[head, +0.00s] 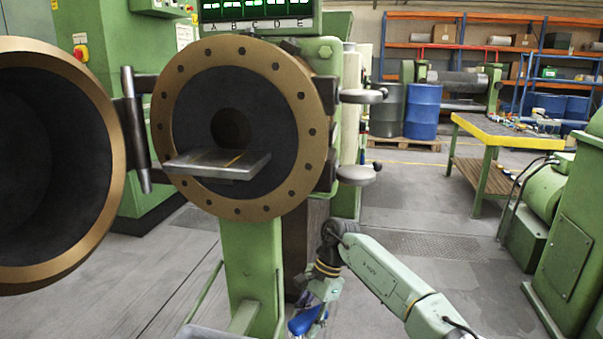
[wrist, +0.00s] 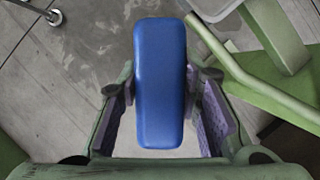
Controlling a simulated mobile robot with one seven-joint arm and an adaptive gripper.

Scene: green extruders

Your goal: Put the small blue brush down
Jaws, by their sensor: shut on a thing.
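The small blue brush (wrist: 160,85) shows in the wrist view as a blue rounded block between the two fingers of my gripper (wrist: 165,112). My gripper is shut on it, with purple-lined pads on either side. In the head view the blue brush (head: 305,318) shows at the lower middle, under my gripper (head: 318,300), close to the bottom edge. It is held in the air in front of the green machine's base. The brush's bristles cannot be made out.
A green extruder with a round bronze flange (head: 300,140) stands ahead, with a metal plate (head: 218,165) jutting from its opening. A pale surface (head: 205,332) shows at the bottom edge. A workbench (head: 510,137) stands at right. Grey floor (head: 400,225) lies clear between. Green bars (wrist: 265,85) are close at right in the wrist view.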

